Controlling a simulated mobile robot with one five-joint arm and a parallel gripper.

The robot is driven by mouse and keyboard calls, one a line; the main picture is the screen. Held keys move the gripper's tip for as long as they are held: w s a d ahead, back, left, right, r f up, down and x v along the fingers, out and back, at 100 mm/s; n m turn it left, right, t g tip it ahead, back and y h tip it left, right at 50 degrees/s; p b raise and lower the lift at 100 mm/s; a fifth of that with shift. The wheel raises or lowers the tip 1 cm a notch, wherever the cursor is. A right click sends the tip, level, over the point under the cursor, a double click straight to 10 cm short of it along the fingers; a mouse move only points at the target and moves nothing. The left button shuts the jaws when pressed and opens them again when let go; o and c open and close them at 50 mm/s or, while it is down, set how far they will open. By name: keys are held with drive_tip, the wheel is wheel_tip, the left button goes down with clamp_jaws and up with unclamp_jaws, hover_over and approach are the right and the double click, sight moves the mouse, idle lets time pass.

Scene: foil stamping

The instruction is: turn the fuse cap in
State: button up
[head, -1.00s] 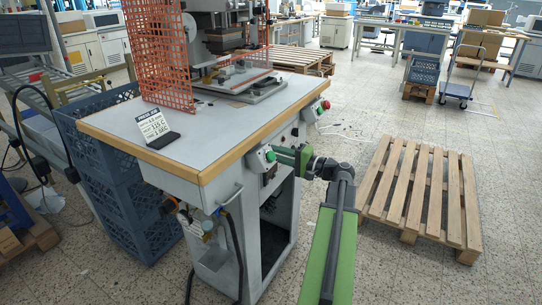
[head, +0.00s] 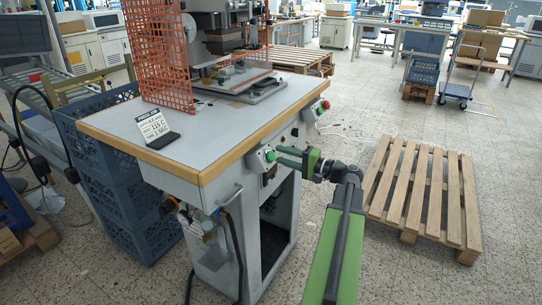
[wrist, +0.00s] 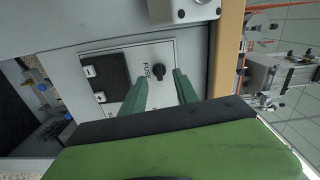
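The fuse cap (wrist: 158,72) is a small black knob on a light panel (wrist: 116,92), beside the word FUSE, in the wrist view. My gripper (wrist: 162,80) is open, with its two green fingers apart and pointing at the panel. In the picture the cap lies between the fingertips; I cannot tell whether they touch it. In the head view my gripper (head: 290,157) is at the front side of the press bench (head: 215,140), just under the wooden edge. The cap is too small to make out there.
A grey box with a green button (head: 268,156) is close to my gripper, and a red button (head: 325,105) is further along. A wooden pallet (head: 425,190) lies on the floor to the right.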

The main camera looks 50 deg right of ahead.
drive_tip(key=v, duration=0.7)
drive_tip(key=shift+s, duration=0.15)
idle(0.4)
